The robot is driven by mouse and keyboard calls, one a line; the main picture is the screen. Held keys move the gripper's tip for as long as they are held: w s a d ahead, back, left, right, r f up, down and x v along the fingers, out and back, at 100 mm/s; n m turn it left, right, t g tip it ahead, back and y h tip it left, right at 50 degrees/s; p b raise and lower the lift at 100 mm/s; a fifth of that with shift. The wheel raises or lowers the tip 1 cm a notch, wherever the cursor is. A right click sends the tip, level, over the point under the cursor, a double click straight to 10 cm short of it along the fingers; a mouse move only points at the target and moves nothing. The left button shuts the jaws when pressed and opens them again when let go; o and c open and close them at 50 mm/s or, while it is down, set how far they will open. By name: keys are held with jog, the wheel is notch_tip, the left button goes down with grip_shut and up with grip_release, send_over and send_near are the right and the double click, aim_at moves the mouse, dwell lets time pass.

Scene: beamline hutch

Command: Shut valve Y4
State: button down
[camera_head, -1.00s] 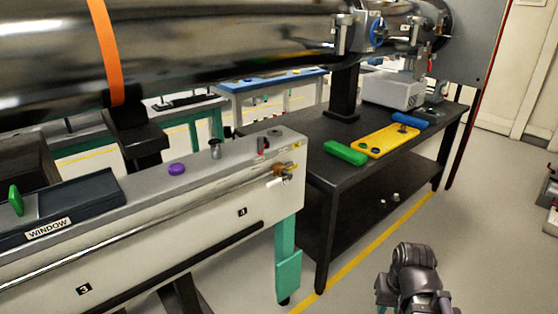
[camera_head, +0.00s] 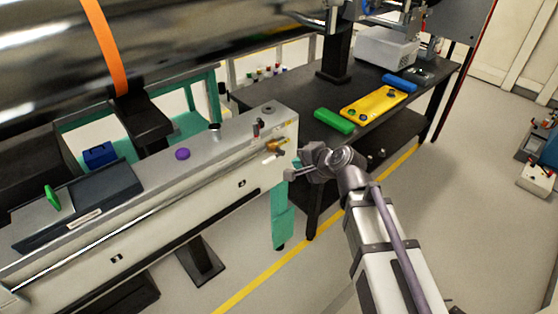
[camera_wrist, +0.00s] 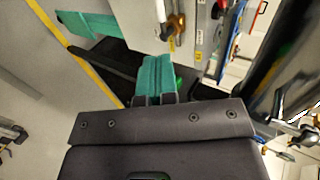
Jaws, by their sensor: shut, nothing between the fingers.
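A small brass valve (camera_head: 273,146) with a pale handle (camera_head: 272,157) sits on the front face of the white bench, near its right end. I cannot read a Y4 label on it. In the wrist view the brass valve (camera_wrist: 174,28) shows at the top, ahead of the fingertips and slightly right. My gripper (camera_head: 289,176) is just right of and below the valve in the head view, apart from it. In the wrist view its two teal fingers (camera_wrist: 154,62) are pressed together with nothing between them.
The white bench (camera_head: 215,190) stands on a teal leg (camera_head: 282,215). A black table (camera_head: 300,108) behind my gripper carries a green block (camera_head: 333,121), a yellow plate (camera_head: 362,110) and a blue block (camera_head: 400,83). A large metal pipe (camera_head: 190,45) runs above. Floor at front right is clear.

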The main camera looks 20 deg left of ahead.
aim_at(270, 161)
jog(key=b+x, duration=0.7)
jog(key=x, duration=0.7)
jog(key=shift+d+r, duration=0.1)
